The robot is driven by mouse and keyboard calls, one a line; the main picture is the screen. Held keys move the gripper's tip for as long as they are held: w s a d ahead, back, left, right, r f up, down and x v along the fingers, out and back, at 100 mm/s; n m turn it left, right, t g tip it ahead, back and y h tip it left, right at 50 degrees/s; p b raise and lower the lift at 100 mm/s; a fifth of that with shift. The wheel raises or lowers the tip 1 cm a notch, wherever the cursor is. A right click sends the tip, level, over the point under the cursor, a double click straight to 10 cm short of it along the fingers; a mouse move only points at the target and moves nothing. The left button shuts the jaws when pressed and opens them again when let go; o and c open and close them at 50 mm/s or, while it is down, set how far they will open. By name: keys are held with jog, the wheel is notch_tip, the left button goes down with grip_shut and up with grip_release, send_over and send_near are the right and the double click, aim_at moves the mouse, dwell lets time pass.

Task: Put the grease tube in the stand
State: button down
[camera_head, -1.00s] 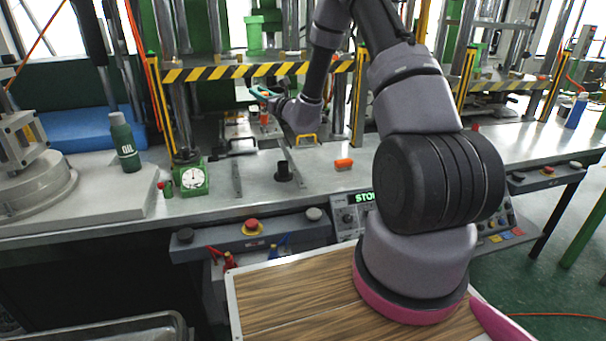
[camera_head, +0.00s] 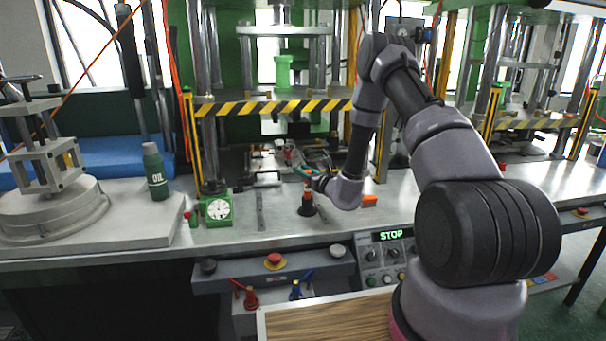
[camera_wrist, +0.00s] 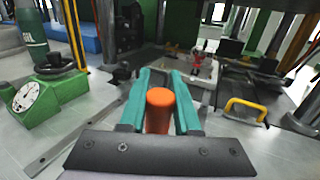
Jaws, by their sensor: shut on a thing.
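The grease tube (camera_wrist: 159,112) is an orange cylinder with a rounded end, held between the teal fingers of my gripper (camera_wrist: 162,84) in the wrist view. In the head view my gripper (camera_head: 306,172) is over the bench, shut on the tube, which shows as a small orange piece (camera_head: 307,187). The stand (camera_head: 307,209) is a black post on a round base, directly below the tube in the head view. Whether the tube's lower end is inside the stand or just above it, I cannot tell. The stand is hidden in the wrist view.
A green dial gauge (camera_head: 217,210) and an oil bottle (camera_head: 155,172) stand to the left. An orange block (camera_head: 369,199) lies right of the stand. The press with its striped bar (camera_head: 272,107) is behind. A yellow handle (camera_wrist: 246,110) shows right in the wrist view.

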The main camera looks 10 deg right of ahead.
jog(key=shift+f, duration=0.3)
jog(key=c, duration=0.6)
grip_release()
jog(key=shift+f, duration=0.1)
